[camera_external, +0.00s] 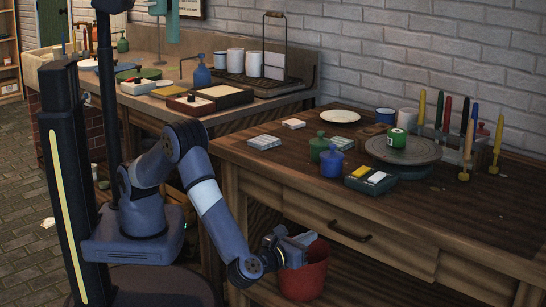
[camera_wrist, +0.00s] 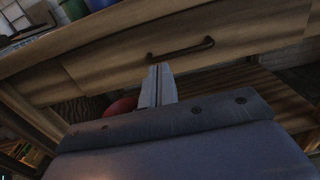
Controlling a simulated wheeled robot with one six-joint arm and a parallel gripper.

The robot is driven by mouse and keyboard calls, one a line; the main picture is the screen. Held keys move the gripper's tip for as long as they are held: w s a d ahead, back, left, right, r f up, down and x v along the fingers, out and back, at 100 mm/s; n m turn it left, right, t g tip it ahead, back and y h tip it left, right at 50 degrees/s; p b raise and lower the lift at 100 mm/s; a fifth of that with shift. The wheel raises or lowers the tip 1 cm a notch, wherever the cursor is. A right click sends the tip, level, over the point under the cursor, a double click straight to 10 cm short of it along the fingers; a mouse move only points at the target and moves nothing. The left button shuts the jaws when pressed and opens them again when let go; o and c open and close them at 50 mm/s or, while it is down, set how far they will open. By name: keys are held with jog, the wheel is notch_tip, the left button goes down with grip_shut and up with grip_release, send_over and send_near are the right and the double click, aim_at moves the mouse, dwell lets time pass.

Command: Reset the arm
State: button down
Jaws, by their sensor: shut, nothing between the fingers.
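My gripper (camera_external: 303,240) hangs low in front of the wooden workbench in the external view, beside the rim of a red bucket (camera_external: 304,276). In the wrist view my gripper (camera_wrist: 158,70) shows its two fingers together, with nothing between them. The fingers point toward the front of the bench, just below a dark drawer handle (camera_wrist: 181,49). My arm is bent, with the elbow raised and the forearm reaching down. The gripper partly hides the bucket in the external view; whether they touch I cannot tell.
A second bench (camera_external: 150,103) with trays and cups stands behind. The tiled floor (camera_external: 30,240) at left is mostly clear.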

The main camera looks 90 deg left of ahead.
aim_at(344, 218)
jog(key=b+x, duration=0.1)
jog(key=x, duration=1.1)
jog(key=shift+b, duration=0.4)
jog(key=p+v, duration=0.2)
jog(key=v, duration=1)
